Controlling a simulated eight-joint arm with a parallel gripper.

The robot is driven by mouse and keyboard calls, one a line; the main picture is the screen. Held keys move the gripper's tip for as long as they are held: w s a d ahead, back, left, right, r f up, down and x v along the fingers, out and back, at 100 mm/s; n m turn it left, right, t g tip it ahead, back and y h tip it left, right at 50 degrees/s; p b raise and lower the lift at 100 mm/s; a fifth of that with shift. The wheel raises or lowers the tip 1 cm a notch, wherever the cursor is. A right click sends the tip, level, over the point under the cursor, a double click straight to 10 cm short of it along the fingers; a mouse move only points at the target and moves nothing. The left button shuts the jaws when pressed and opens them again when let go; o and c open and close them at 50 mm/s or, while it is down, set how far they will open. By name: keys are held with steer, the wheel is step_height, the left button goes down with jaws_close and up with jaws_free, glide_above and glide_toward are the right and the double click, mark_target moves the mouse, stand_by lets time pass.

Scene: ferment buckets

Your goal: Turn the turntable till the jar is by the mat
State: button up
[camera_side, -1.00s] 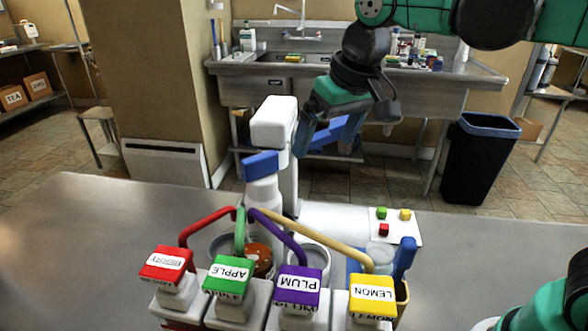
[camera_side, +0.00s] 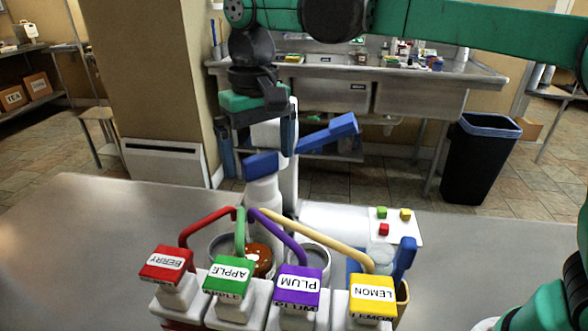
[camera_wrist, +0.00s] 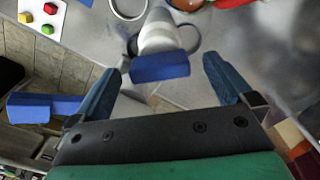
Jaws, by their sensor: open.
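My gripper (camera_side: 258,166) is open and empty, at the white machine behind the bottles. In the side view its fingers are above and to either side of a blue block (camera_side: 261,165) on a white neck. In the wrist view that blue block (camera_wrist: 160,67) shows between the open fingertips (camera_wrist: 163,68), with clear gaps on both sides. A second blue bar (camera_side: 327,133) sticks out at the machine's right. A round brown thing with white dots (camera_side: 260,256) lies behind the bottles. I cannot tell which things are the turntable, the jar and the mat.
Four-labelled row in front: red BERRY (camera_side: 168,263), green APPLE (camera_side: 228,275), purple PLUM (camera_side: 298,284) and yellow LEMON (camera_side: 372,296) caps with curved tubes. A white board (camera_side: 390,236) with red, green and yellow cubes lies right. The table's left (camera_side: 70,250) is clear.

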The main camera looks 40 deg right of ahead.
steer(key=shift+f, duration=0.55)
jaws_close()
